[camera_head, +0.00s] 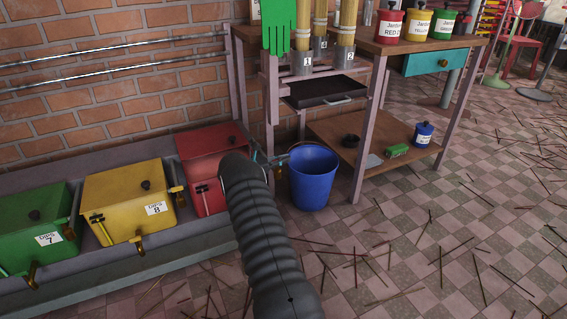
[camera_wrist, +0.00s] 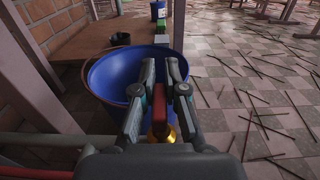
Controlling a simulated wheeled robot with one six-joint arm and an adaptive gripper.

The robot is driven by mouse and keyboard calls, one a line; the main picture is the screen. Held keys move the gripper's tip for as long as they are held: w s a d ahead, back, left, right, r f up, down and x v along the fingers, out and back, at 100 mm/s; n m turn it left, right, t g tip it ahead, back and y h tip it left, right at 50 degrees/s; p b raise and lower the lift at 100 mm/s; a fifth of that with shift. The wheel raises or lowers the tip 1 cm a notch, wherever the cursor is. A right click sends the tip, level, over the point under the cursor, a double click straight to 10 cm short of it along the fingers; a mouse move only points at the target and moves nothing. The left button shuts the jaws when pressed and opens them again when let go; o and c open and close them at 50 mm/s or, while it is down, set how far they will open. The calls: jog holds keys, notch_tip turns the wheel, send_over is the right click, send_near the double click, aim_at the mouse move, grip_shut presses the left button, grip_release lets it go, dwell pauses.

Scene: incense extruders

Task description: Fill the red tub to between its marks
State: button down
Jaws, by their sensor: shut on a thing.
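The red tub (camera_head: 212,146) stands at the right end of the row of tubs along the wall, lid on. In the wrist view my gripper (camera_wrist: 160,88) is shut on a red handle (camera_wrist: 159,104) above a brass fitting (camera_wrist: 163,134). The blue bucket (camera_head: 313,180) stands on the floor right of the red tub; it also shows just beyond my fingers in the wrist view (camera_wrist: 108,76).
A yellow tub (camera_head: 125,200) and a green tub (camera_head: 32,226) stand left of the red one. A wooden bench (camera_head: 440,45) with labelled jars and a low shelf (camera_head: 340,140) is behind the bucket. Incense sticks litter the otherwise open tiled floor at right.

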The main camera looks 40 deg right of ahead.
jog(key=shift+g, duration=0.3)
jog(key=c, duration=1.2)
grip_release()
jog(key=v, duration=1.2)
jog(key=shift+r, duration=0.1)
